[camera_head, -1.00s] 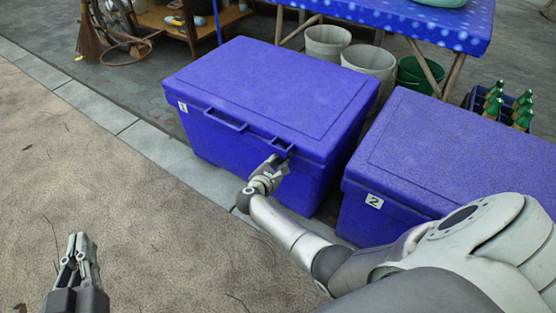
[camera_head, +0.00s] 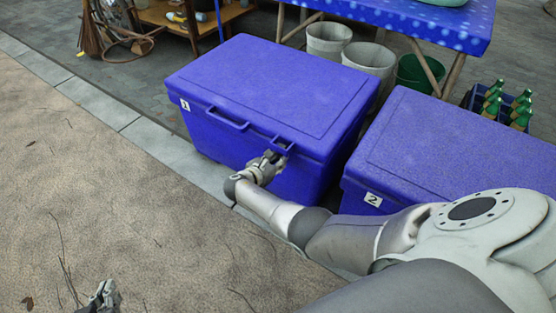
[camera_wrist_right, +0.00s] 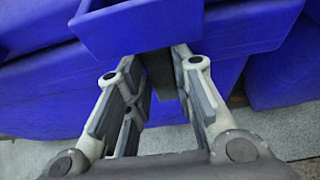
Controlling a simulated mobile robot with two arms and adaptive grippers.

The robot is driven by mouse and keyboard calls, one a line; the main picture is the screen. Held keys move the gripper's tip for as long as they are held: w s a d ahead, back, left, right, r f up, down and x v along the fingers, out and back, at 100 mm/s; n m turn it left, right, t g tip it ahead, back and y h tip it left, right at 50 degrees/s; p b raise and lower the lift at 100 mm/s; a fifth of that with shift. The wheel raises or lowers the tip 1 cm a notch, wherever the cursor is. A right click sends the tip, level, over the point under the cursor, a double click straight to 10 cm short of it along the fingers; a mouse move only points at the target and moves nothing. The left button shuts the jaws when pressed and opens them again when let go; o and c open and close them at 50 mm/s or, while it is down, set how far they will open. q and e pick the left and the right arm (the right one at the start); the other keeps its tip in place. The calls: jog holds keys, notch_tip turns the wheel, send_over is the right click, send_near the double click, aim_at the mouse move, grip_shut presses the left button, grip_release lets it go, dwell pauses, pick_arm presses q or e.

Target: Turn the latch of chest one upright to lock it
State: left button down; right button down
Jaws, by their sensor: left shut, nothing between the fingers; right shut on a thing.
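Chest one (camera_head: 262,92) is a closed blue chest with a white label "1" (camera_head: 185,104) on its front left. My right gripper (camera_head: 270,156) is at its front, just under the lid edge, right of the lid's handle. In the right wrist view, my right gripper (camera_wrist_right: 161,62) is shut on a dark, narrow piece, the latch (camera_wrist_right: 160,75), below a blue protruding part of the lid. The fingers hide much of the latch, so I cannot tell its exact angle. My left gripper (camera_head: 106,292) is shut and empty over the ground at the bottom left, partly cut off.
Chest two (camera_head: 460,150), also blue and closed, stands close on the right, behind my right arm. Buckets (camera_head: 328,40) and a blue-covered table (camera_head: 400,20) are behind. A crate of green bottles (camera_head: 508,105) is at the right.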

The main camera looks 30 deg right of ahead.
dwell(0.6)
jog(key=c, duration=1.2)
grip_release()
jog(key=shift+c, duration=0.2)
jog(key=shift+a, duration=0.15)
jog(key=v, duration=1.1)
jog(key=shift+a, duration=0.35)
jog(key=shift+s, duration=0.15)
